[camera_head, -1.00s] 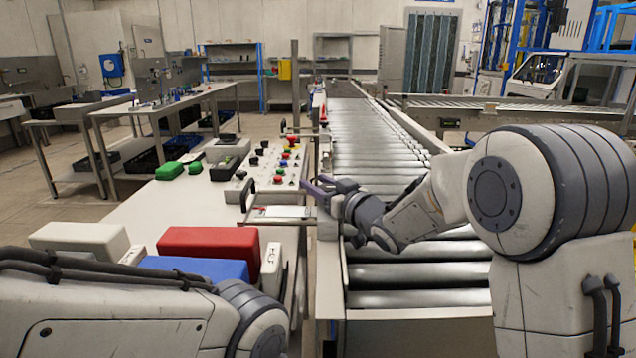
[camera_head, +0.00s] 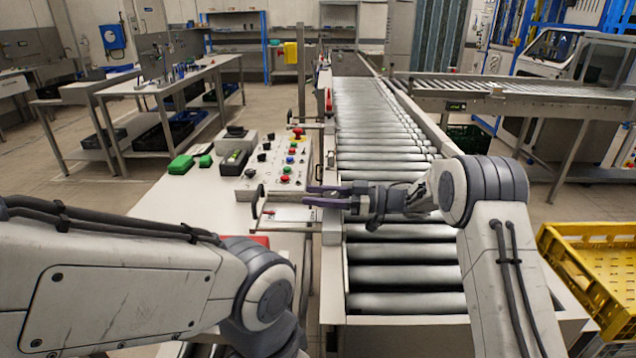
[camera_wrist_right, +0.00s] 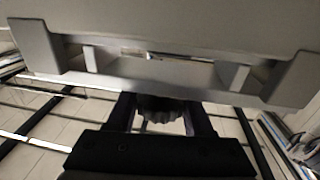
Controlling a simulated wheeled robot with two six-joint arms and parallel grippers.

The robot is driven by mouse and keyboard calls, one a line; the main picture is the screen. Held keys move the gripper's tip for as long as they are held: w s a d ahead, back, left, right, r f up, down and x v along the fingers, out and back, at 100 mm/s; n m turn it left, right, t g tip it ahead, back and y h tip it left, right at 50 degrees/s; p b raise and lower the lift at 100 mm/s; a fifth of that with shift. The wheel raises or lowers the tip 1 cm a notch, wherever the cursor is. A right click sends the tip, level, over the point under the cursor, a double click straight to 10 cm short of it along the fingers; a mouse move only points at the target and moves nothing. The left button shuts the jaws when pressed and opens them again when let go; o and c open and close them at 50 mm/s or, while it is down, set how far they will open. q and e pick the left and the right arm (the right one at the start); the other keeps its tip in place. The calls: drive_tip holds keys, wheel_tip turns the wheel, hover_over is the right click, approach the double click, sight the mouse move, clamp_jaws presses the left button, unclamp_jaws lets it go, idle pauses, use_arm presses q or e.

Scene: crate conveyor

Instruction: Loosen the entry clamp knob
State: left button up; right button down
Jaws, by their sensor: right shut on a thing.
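The entry clamp knob (camera_wrist_right: 163,103) shows in the right wrist view as a dark, ribbed round part under a grey metal bracket (camera_wrist_right: 190,75). My right gripper (camera_wrist_right: 160,118) has one finger on each side of it and is shut on it. In the head view my right gripper (camera_head: 312,196) reaches left across the rollers to the conveyor's left rail, and the knob cannot be made out there. My left arm (camera_head: 130,270) fills the lower left of the head view; its gripper is out of view.
The roller conveyor (camera_head: 385,275) runs away from me. Left of it, a white table (camera_head: 180,205) carries a control panel (camera_head: 268,184) with coloured buttons and several green and dark items. A yellow crate (camera_head: 600,255) stands at the right, beside my right arm.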

drive_tip(key=n+g, duration=0.1)
drive_tip(key=g, duration=0.1)
drive_tip(key=n+g, duration=0.1)
drive_tip(key=g, duration=0.1)
drive_tip(key=shift+s+n+p, duration=0.35)
drive_tip(key=shift+n+p, duration=0.05)
drive_tip(key=shift+s+d+n+g+h+p, duration=0.1)
drive_tip(key=shift+s+n+g+h+p, duration=0.15)
drive_tip(key=shift+n+g, duration=0.65)
drive_tip(key=shift+s+n+g+h+p, duration=0.2)
drive_tip(key=shift+n+g, duration=0.2)
drive_tip(key=shift+g, duration=0.9)
drive_tip(key=shift+s+n+g+h, duration=0.2)
drive_tip(key=shift+n+g+h, duration=0.35)
drive_tip(key=shift+g, duration=0.45)
drive_tip(key=shift+c, duration=1.4)
unclamp_jaws()
drive_tip(key=shift+w+m+t+y, duration=0.15)
drive_tip(key=shift+m+t+y, duration=0.25)
drive_tip(key=shift+t, duration=0.3)
